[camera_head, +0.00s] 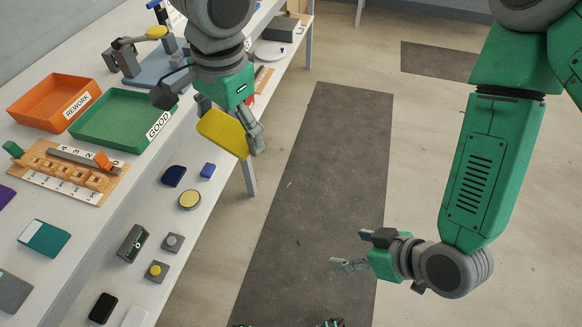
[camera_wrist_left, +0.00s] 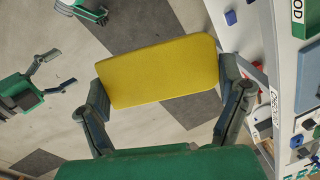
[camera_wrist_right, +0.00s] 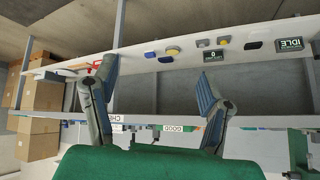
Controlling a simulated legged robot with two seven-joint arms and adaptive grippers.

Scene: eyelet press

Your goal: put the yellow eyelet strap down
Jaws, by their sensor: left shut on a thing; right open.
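The yellow eyelet strap (camera_head: 222,133) is a flat yellow rounded slab. My left gripper (camera_head: 226,128) is shut on it and holds it beside the table's right edge, in the air. In the left wrist view the yellow strap (camera_wrist_left: 158,70) spans the space between the two fingers of my left gripper (camera_wrist_left: 160,85), tilted. Any eyelets on it are too small to tell. My right gripper (camera_head: 356,252) is open and empty, low over the floor at the right. In the right wrist view its two fingers (camera_wrist_right: 155,95) stand apart with nothing between them.
The white table (camera_head: 100,250) holds a green GOOD tray (camera_head: 122,118), an orange REWORK tray (camera_head: 52,101), a wooden gauge board (camera_head: 68,172) and a press (camera_head: 130,55). Small blue, yellow and black items lie near its edge. A dark mat (camera_head: 318,190) covers the floor.

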